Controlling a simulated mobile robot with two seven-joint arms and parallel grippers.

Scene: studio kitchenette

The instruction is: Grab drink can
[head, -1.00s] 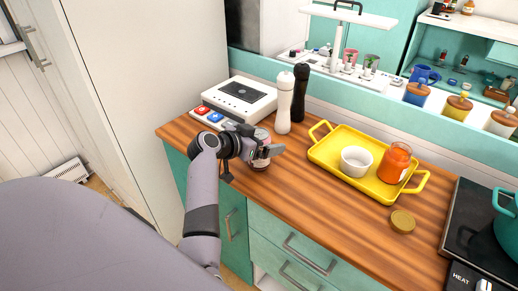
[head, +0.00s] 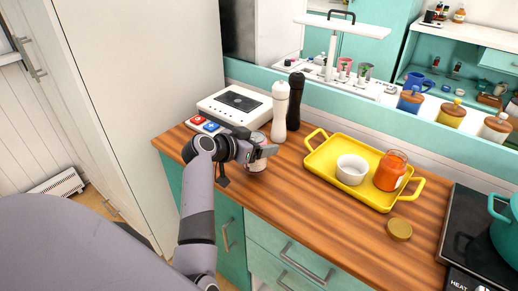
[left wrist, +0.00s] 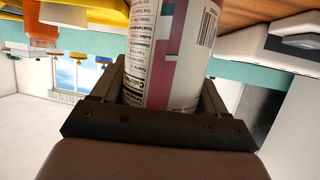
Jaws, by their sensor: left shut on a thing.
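The drink can (head: 257,164) stands near the left end of the wooden counter, partly hidden behind my left gripper (head: 262,153). In the left wrist view the can (left wrist: 172,55) is white with a pink and purple pattern, a barcode and printed text. It sits between the fingers of my left gripper (left wrist: 168,100), which is shut on it. I cannot tell whether the can touches the counter. My right gripper is not in view.
A white appliance with red and blue buttons (head: 240,104) is behind the can. White (head: 279,112) and black (head: 295,100) mills stand close by. A yellow tray (head: 322,165) holds a white bowl (head: 351,169) and an orange jar (head: 390,171). A lid (head: 399,229) lies in front. The counter's front middle is clear.

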